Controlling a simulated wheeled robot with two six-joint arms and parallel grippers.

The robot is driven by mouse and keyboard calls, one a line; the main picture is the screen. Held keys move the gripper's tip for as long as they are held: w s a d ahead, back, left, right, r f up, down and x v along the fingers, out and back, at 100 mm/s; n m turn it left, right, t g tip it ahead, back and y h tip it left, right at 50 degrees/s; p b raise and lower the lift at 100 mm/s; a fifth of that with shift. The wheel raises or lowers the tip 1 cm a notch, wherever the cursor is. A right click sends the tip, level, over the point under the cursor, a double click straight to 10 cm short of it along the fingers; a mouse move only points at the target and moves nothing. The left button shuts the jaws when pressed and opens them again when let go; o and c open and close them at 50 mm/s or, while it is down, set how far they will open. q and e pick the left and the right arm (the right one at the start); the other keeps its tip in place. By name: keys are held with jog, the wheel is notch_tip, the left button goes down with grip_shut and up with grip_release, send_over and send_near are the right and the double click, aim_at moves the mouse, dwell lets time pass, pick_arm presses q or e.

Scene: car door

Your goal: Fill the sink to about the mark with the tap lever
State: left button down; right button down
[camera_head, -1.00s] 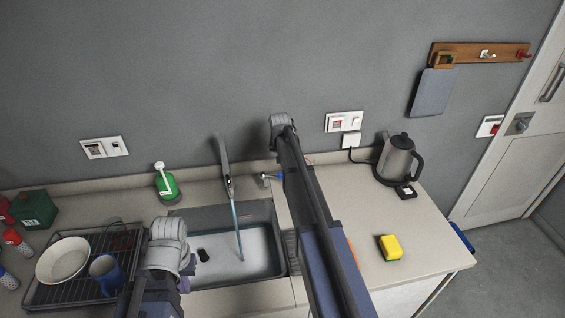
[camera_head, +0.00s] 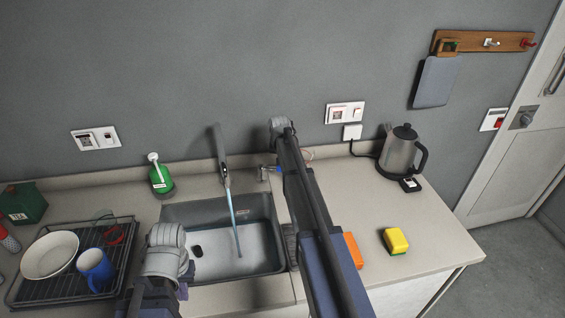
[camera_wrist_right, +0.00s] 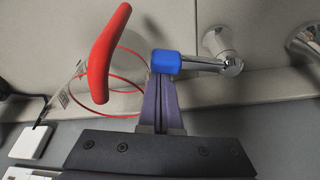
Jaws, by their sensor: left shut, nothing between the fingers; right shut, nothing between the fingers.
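The sink (camera_head: 262,211) is set in the counter, and the tap (camera_head: 221,150) stands behind it. A thin water stream (camera_head: 233,215) runs from the tap into the basin. The dark drain (camera_head: 197,251) shows on its pale floor; I cannot make out a mark or the water level. The tap lever (camera_head: 262,170) is right of the tap; its blue end (camera_wrist_right: 166,62) is at the tips of my shut right gripper (camera_wrist_right: 162,82), seemingly touching. My right arm hides that gripper in the head view. My left gripper (camera_head: 187,272) is shut and empty over the sink's left side.
A dish rack (camera_head: 68,285) with a bowl and blue mug stands left. A green soap bottle (camera_head: 161,180) is behind the sink. A yellow sponge (camera_head: 396,241) and kettle (camera_head: 402,150) are on the right counter. A red handle (camera_wrist_right: 105,55) is close to my right gripper.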

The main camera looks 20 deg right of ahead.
jog(key=shift+s+a, duration=0.5)
jog(key=shift+s, duration=0.3)
jog(key=shift+w, duration=0.1)
